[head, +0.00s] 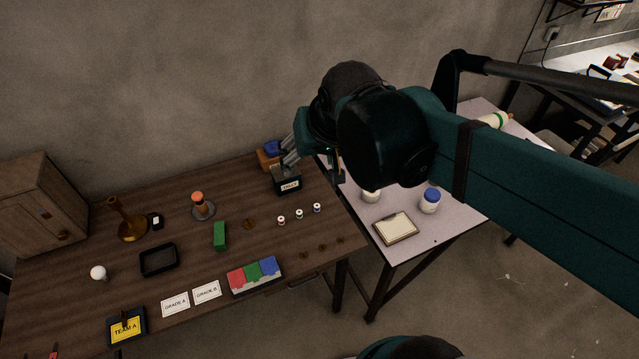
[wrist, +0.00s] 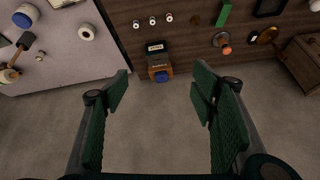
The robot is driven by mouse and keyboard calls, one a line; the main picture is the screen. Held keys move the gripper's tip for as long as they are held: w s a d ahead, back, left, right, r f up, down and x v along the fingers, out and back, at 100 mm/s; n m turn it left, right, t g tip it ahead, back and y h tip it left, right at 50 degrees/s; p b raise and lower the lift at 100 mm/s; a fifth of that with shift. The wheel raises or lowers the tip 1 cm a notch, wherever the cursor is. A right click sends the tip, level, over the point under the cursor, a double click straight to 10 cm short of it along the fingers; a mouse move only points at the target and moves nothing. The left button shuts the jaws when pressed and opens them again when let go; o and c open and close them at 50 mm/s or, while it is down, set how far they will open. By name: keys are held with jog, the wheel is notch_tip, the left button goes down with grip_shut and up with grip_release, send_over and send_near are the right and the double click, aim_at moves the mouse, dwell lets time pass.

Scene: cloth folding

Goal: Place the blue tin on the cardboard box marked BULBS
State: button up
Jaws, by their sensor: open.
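The blue tin (head: 272,147) appears to rest on top of a small brown box (head: 264,160) at the back right of the wooden table. In the wrist view the tin (wrist: 162,77) shows as a small blue round on the brown box (wrist: 152,69). The box has a pale label too small to read, so I cannot confirm BULBS. My gripper (head: 289,152) is just right of the tin in the head view and hides part of this area. In the wrist view my gripper (wrist: 160,82) has its fingers wide apart, with nothing between them, and the tin lies beyond them.
A black labelled box (head: 287,186) stands close in front of the brown box. Small spools (head: 299,214), a green block (head: 220,236) and an orange-topped stand (head: 202,206) are on the table. A pale side table (head: 455,225) with a clipboard (head: 396,228) stands right.

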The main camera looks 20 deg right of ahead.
jog(key=s+f+n+t, duration=0.1)
jog(key=s+f+n, duration=0.1)
jog(key=s, duration=0.4)
jog(key=shift+f, duration=0.55)
